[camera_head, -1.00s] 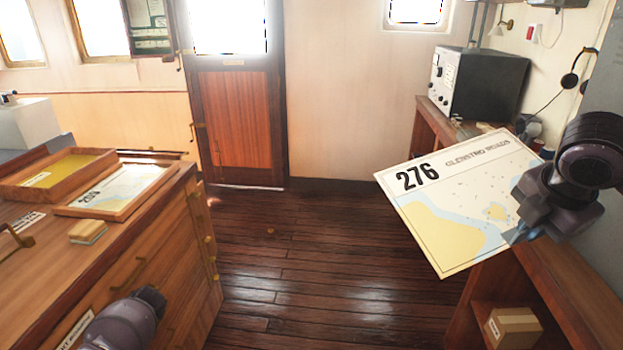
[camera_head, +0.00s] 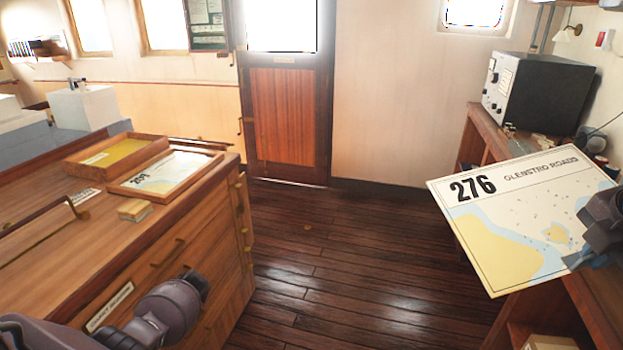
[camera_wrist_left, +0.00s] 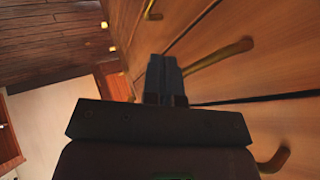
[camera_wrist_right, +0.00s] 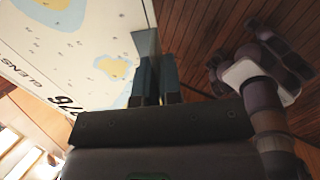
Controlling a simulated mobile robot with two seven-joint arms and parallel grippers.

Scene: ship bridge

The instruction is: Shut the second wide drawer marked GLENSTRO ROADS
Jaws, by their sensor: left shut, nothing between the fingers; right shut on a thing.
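The wooden chart chest (camera_head: 150,240) stands at the left in the head view, its drawer fronts facing right with brass handles. One front bears a label (camera_head: 110,306) too slanted to read. I cannot tell which drawer is the GLENSTRO ROADS one or how far it stands out. My left gripper (camera_wrist_left: 164,72) is shut and empty in front of the drawer fronts. A brass handle (camera_wrist_left: 225,58) is close beside its fingertips; contact is unclear. My right gripper (camera_wrist_right: 155,75) is shut on the edge of chart 276, GLENSTRO ROADS (camera_head: 500,215), held in the air at right.
On the chest top are a framed chart (camera_head: 165,172), a yellow-bottomed tray (camera_head: 112,155), a small block (camera_head: 135,209) and a long bar. A wooden bench (camera_head: 482,135) with a radio set (camera_head: 535,92) runs along the right. Plank floor (camera_head: 330,265) between is clear.

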